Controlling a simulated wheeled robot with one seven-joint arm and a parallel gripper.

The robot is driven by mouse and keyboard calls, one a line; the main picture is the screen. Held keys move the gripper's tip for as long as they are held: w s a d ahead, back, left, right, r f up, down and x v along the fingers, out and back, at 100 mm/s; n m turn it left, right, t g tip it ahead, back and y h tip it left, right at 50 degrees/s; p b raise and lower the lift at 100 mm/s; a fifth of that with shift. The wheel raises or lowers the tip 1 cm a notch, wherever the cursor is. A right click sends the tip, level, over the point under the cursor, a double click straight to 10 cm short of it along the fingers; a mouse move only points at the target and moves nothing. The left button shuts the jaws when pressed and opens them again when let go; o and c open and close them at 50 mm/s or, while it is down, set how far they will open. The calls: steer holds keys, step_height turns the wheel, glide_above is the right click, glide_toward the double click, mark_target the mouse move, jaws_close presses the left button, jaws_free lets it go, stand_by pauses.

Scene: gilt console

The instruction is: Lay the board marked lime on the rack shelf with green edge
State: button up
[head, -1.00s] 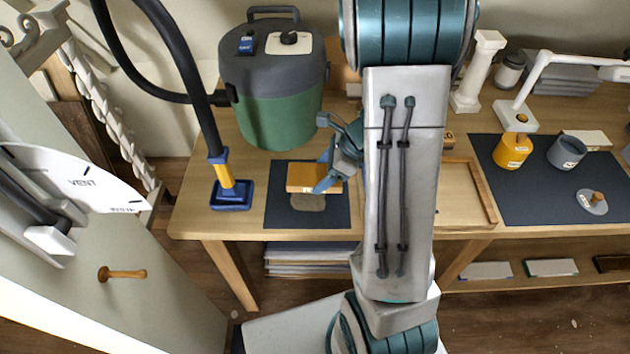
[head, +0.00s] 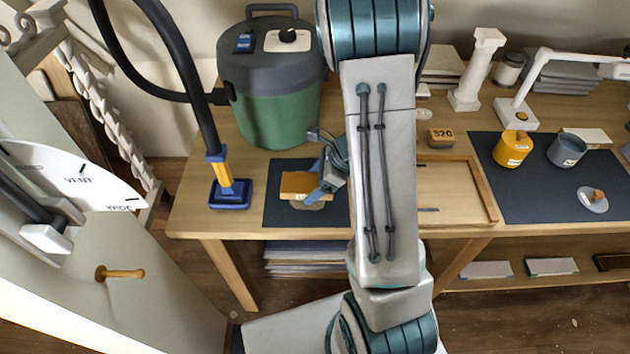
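My gripper (head: 318,188), with blue fingers, is at the right end of a small orange-tan block (head: 298,184) and appears shut on it. The block has a pale mark on its front edge and is over the dark mat (head: 280,216) at the table's left, above a grey-brown patch. A pale piece with a green edge (head: 550,267) lies on the low shelf under the table at the right. I cannot read the word lime on anything in view. My arm hides part of the table's middle.
A green vacuum (head: 275,100) stands behind the mat, with its blue-footed nozzle (head: 230,193) at the left. A shallow wooden frame (head: 488,200), an orange pot (head: 513,149) and a grey pot (head: 567,150) are at the right. Stacked sheets (head: 305,258) lie below the table.

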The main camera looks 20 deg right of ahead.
steer(key=shift+o, duration=1)
